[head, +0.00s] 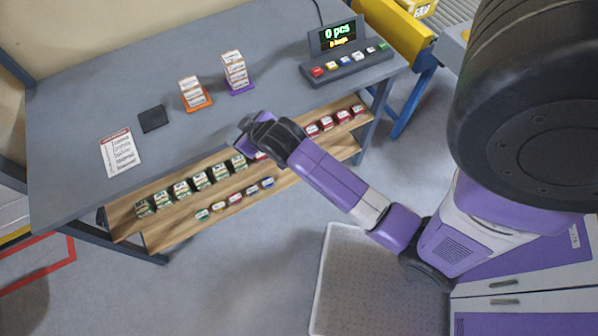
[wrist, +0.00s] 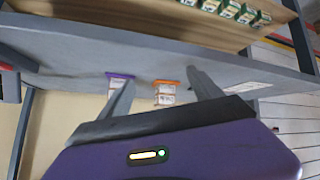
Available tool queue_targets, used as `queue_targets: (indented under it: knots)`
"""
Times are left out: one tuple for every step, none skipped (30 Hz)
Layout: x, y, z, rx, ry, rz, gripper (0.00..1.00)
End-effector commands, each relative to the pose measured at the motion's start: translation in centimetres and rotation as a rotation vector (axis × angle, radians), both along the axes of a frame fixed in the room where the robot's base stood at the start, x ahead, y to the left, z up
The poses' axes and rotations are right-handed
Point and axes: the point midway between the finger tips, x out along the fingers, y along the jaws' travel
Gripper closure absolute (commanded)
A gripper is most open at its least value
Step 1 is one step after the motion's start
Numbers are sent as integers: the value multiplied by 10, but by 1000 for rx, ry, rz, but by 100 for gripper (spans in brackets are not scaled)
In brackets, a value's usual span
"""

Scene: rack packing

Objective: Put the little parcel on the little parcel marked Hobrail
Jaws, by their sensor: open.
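Small white-and-orange parcels stand in two stacks on the grey table. One stack (head: 190,88) is on an orange base (head: 208,103); a taller stack (head: 234,68) is on a purple base (head: 240,89). Their labels are too small to read, so I cannot tell which parcel is marked Hobrail. My gripper (head: 243,124) is open near the table's front edge, to the right of and nearer than the orange base. In the wrist view the picture is inverted; the orange-base stack (wrist: 165,98) shows between the open fingers (wrist: 162,76), which appear empty. The left finger partly hides the purple-base stack.
A shelf (head: 215,190) below the table edge holds several green, red and other small boxes. A dark pad (head: 152,118) and a printed list (head: 121,152) lie on the table's left. A button console (head: 345,67) with a display stands at the right.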

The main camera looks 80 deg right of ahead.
Motion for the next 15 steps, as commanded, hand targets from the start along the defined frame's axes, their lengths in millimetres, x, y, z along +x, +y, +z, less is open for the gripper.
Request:
queue_targets:
  knots:
    - [-15,22,-4,-9,-15,47,26]
    - [-21,33,-4,-15,-31,71,26]
    - [-30,48,-3,-21,-52,104,26]
    - [-37,60,-1,-25,-70,128,26]
    - [-44,71,1,-27,-86,152,26]
    - [-53,86,5,-28,-109,184,26]
    - [-61,97,9,-28,-128,206,26]
    - [-69,108,12,-25,-145,230,26]
    - [-79,122,19,-23,-171,258,26]
    - [-87,132,24,-19,-188,279,26]
    - [-95,143,29,-15,-207,300,26]
    - [-106,156,38,-7,-233,326,26]
    - [-115,165,45,-1,-251,344,26]
    - [-123,174,53,6,-272,363,26]
    - [-134,186,63,17,-298,385,26]
